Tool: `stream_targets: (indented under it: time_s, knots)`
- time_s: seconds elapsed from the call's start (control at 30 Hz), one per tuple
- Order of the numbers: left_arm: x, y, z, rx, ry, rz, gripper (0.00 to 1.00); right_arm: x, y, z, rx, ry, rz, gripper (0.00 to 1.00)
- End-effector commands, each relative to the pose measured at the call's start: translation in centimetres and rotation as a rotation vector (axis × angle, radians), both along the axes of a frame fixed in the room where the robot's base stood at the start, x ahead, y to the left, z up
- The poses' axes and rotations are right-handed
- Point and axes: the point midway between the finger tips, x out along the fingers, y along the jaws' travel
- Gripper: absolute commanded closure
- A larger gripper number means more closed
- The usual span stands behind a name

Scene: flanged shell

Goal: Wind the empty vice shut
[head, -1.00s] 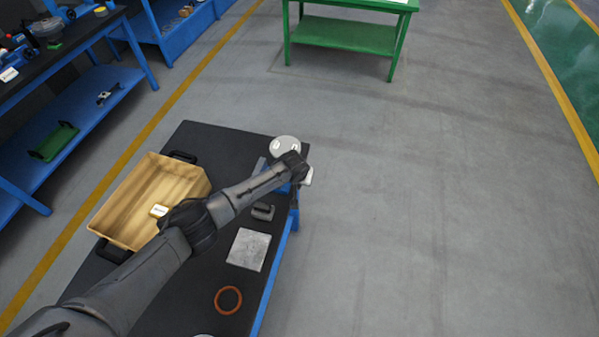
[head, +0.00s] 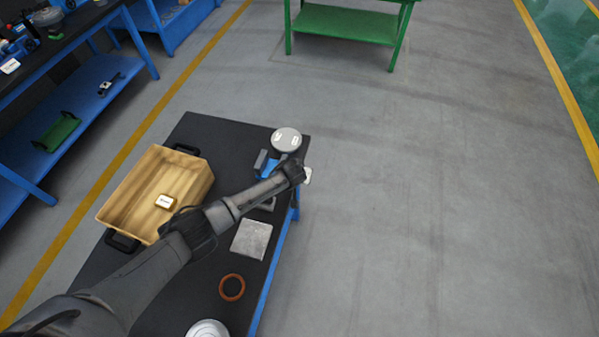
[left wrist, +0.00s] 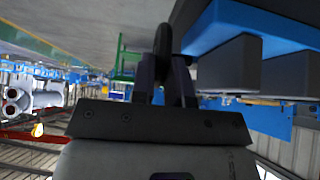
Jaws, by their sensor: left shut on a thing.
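The blue vice (head: 269,168) stands at the right edge of the black bench, partly hidden by my left arm. In the left wrist view its blue body (left wrist: 245,22) carries two dark jaw blocks (left wrist: 229,66), with a gap between them and nothing seen in it. My left gripper (head: 304,174) is at the bench's right edge beside the vice. In the left wrist view my left gripper (left wrist: 164,75) is shut on a dark bar, seemingly the vice handle (left wrist: 163,42); the grip itself is partly hidden. My right gripper is not in view.
A round grey flanged part (head: 286,140) sits just behind the vice. A tan crate (head: 135,198) holds a small labelled block (head: 165,202). A grey plate (head: 251,240) and an orange ring (head: 232,287) lie nearer. Open floor lies to the right.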

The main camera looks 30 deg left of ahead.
Motion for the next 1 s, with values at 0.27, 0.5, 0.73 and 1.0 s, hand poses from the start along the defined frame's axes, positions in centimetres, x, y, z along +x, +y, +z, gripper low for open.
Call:
stream_targets:
  time_s: [0.27, 0.5, 0.73, 1.0]
  knots:
    - [0.0, 0.0, 0.0, 0.000, 0.000, 0.000, 0.67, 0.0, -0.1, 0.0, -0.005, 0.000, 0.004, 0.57]
    - [0.0, 0.0, 0.0, 0.000, 0.001, 0.000, 0.60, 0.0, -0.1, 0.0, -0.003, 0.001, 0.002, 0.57]
    - [-0.4, -0.1, 0.7, -0.001, 0.002, -0.001, 0.60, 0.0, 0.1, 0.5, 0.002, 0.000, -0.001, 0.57]
    - [-2.6, -0.5, 3.9, -0.002, 0.001, -0.001, 0.60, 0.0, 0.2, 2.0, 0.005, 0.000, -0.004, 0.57]
